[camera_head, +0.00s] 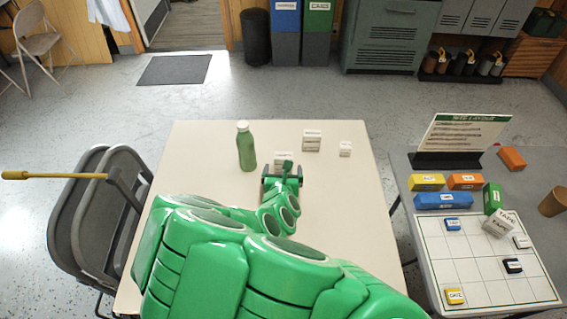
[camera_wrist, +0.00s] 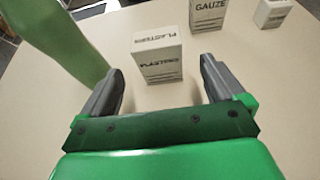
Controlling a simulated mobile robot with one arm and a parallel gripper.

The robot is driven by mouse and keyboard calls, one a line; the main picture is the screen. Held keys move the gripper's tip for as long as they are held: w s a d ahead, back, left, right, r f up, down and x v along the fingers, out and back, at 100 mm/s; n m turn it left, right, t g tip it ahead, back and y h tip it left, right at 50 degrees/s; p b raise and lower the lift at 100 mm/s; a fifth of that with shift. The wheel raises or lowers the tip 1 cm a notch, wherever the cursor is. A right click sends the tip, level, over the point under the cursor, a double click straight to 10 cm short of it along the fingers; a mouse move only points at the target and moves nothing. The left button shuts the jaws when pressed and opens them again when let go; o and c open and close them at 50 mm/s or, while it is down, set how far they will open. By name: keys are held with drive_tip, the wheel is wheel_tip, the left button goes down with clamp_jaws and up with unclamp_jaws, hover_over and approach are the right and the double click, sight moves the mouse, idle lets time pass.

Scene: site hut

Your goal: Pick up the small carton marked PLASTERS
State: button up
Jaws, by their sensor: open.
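The small white carton marked PLASTERS (camera_wrist: 158,55) stands on the cream table just beyond and between the fingertips of my gripper (camera_wrist: 158,80) in the wrist view. My gripper is open and nothing is between its fingers. In the head view the carton (camera_head: 283,158) is partly hidden behind my gripper (camera_head: 282,177). A carton marked GAUZE (camera_wrist: 208,15) stands behind it to the right. It also shows in the head view (camera_head: 311,140).
A green bottle (camera_head: 246,148) stands close on the left of my gripper. A smaller white carton (camera_head: 345,149) stands at the right. The table (camera_head: 340,215) is bare on the right. A second table holds boxes, a sign (camera_head: 465,131) and a white grid (camera_head: 480,270).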

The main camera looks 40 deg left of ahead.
sight(283, 161)
drive_tip(key=shift+x, duration=0.8)
drive_tip(key=shift+f+x, duration=0.15)
drive_tip(key=shift+x, duration=1.15)
drive_tip(key=shift+f+x, duration=0.1)
drive_tip(key=shift+x, duration=1.2)
drive_tip(key=shift+s, duration=0.1)
drive_tip(key=c, duration=1)
drive_tip(key=shift+c, duration=0.2)
drive_tip(key=shift+r, duration=0.1)
